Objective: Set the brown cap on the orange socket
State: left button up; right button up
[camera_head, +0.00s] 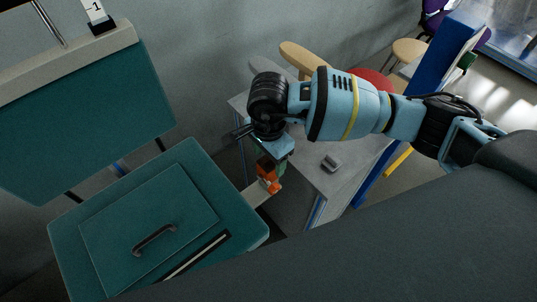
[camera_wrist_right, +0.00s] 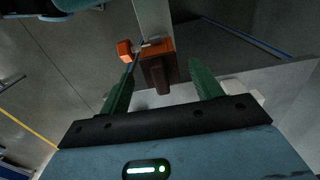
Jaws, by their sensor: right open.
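The orange socket (camera_head: 268,182) is at the end of a pale bar beside the teal chair seat, and it also shows in the wrist view (camera_wrist_right: 125,51). The brown cap (camera_wrist_right: 157,76) is against the orange part and between my right fingers; it shows just above the orange in the head view (camera_head: 264,165). Whether it is fully seated I cannot tell. My right gripper (camera_wrist_right: 162,66) is open, with its green fingers apart on either side of the cap and gaps visible. My left gripper is not in view.
The teal chair seat (camera_head: 205,190) with a handled panel is at left. A grey table (camera_head: 350,170) with a small grey object (camera_head: 331,162) stands right of the socket. A blue upright panel (camera_head: 440,55) is at the table's far side.

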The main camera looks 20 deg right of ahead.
notch_tip(320, 180, up, 7)
jog(key=shift+f, duration=0.1)
jog(key=shift+r, duration=0.55)
dwell(0.6)
